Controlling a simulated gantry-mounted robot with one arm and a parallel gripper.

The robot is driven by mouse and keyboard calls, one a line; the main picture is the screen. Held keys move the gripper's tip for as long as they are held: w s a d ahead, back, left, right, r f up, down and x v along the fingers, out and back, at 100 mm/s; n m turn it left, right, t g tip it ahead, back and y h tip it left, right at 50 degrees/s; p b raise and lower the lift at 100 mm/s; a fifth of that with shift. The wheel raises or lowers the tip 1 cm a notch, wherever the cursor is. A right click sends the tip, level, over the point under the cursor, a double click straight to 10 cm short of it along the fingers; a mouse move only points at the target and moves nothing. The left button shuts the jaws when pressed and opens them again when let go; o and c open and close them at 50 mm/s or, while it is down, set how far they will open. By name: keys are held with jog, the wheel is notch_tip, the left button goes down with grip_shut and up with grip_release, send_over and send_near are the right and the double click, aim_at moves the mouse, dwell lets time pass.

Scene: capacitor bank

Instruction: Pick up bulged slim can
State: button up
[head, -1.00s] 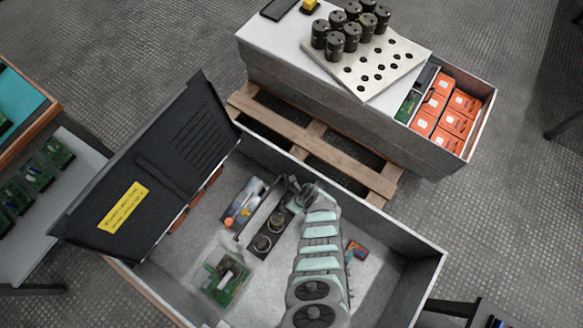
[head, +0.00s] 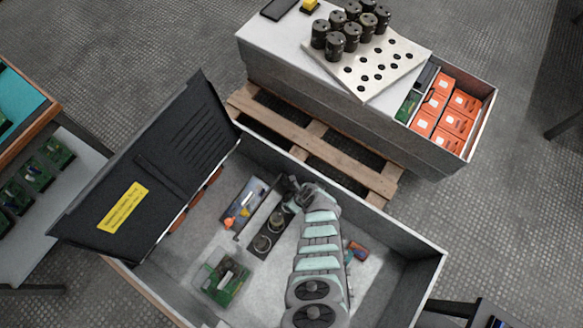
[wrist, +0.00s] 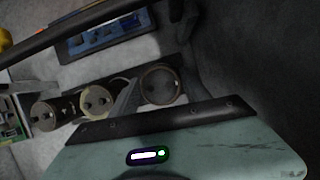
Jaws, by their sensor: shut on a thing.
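The open grey enclosure (head: 395,290) holds a dark row of round-topped cans in a bracket. Two cans, a near one (head: 262,243) and a middle one (head: 276,222), show in the head view. In the wrist view, a left can (wrist: 44,115), a middle can (wrist: 97,100) and a right can (wrist: 160,84) stand in line. My gripper (head: 294,196) is at the far end of the row, its jaws shut around the right can. It is mostly hidden in the head view. I cannot tell whether its top is bulged or whether it is lifted.
A dark lid (head: 150,175) with a yellow label stands open at left. A thin bar runs beside the row. A green circuit board (head: 222,280) lies near the front. A perforated plate (head: 365,75) with several black cans sits on the bench behind.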

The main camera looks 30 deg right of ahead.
grip_shut()
jog(key=shift+r, duration=0.1)
